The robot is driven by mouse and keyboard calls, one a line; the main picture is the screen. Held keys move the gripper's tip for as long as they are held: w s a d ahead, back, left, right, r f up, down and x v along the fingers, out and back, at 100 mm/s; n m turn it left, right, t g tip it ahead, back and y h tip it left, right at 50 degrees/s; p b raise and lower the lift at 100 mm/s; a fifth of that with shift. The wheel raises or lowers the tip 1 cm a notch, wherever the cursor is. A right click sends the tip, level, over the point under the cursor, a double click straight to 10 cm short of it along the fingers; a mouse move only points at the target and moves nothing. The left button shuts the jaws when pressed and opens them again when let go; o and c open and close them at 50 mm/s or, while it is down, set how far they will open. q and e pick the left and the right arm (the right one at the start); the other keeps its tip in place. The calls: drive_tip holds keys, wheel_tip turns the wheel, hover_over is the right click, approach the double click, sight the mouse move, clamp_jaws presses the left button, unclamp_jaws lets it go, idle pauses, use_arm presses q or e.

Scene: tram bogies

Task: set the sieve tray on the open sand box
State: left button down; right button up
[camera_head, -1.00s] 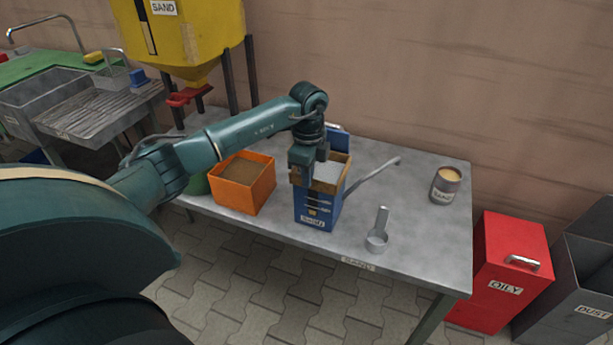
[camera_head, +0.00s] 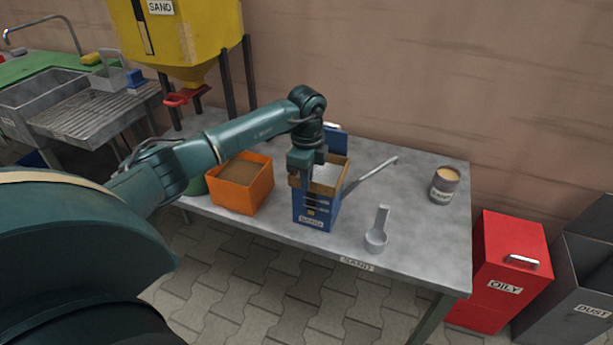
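The sieve tray (camera_head: 328,175), a wooden-rimmed frame with a pale mesh, is at the top of the blue sand box (camera_head: 316,207). It looks level and seems to rest on the box rim. The box's blue lid (camera_head: 336,140) shows behind it, raised. My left gripper (camera_head: 298,178) points down at the tray's left rim, touching or very close to it. Its fingers are small and partly merge with the rim, so I cannot tell whether they grip it. My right gripper is out of view.
An orange bin of sand (camera_head: 241,186) stands left of the box. A grey handled tool (camera_head: 370,178) lies to the right, with a scoop (camera_head: 377,232) in front and a can (camera_head: 444,186) farther right. A yellow sand hopper (camera_head: 185,40) stands behind.

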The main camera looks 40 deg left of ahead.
use_arm(q)
drive_tip(key=c, duration=1.6)
unclamp_jaws()
drive_tip(key=shift+f, duration=0.1)
drive_tip(key=shift+o, duration=0.2)
wheel_tip(320, 180, up, 13)
drive_tip(key=shift+s, duration=0.1)
